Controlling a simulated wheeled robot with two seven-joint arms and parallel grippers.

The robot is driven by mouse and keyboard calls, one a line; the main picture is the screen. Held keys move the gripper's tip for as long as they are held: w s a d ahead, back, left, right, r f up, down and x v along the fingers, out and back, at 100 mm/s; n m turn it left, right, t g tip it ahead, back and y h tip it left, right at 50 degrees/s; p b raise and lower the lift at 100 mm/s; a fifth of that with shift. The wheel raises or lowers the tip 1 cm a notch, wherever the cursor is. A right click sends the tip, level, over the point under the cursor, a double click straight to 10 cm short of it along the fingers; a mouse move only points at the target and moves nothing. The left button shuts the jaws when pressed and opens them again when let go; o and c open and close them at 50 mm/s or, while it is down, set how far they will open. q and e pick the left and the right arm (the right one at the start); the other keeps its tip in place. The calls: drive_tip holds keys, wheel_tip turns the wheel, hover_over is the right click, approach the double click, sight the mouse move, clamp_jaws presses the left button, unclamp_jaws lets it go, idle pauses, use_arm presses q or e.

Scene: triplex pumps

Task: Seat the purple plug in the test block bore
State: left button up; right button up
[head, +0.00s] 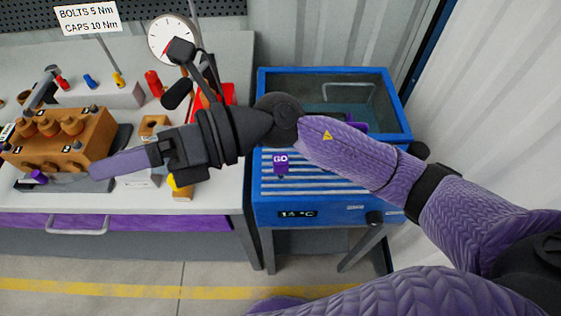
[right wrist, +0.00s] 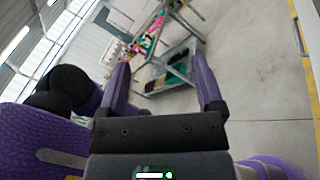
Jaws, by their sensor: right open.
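The orange-brown block (head: 62,140) with bores along its front stands on the bench at the left; I take it for the test block. A small purple plug (head: 38,177) shows at the lower left of its front face; I cannot tell whether it sits in a bore or only lies against the block. My right gripper (head: 92,171) reaches in from the right, its purple fingers pointing left, just right of the plug. In the right wrist view the fingers (right wrist: 162,90) stand wide apart with nothing between them. My left gripper is out of view.
A blue bath (head: 330,212) with a temperature display stands right of the bench. The wrist view shows a distant cart (right wrist: 170,70) and open floor.

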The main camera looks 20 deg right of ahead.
drive_tip(key=d+f+n+g+h, duration=0.1)
drive_tip(key=d+f+n+h, duration=0.2)
drive_tip(key=f+n+h, duration=0.3)
drive_tip(key=t+h, duration=0.3)
drive_tip(key=h, duration=1)
hover_over(281, 159)
drive_tip(key=shift+m, duration=0.3)
wheel_tip(281, 159, down, 5)
drive_tip(key=shift+s, duration=0.15)
drive_tip(key=f+b, duration=0.1)
drive_tip(key=f, duration=0.3)
drive_tip(key=f+b, duration=0.1)
drive_tip(key=f, duration=0.4)
drive_tip(key=shift+w+f, duration=0.2)
drive_tip(key=shift+f, duration=0.1)
drive_tip(key=shift+c, duration=0.3)
drive_tip(key=shift+r, duration=0.1)
clamp_jaws()
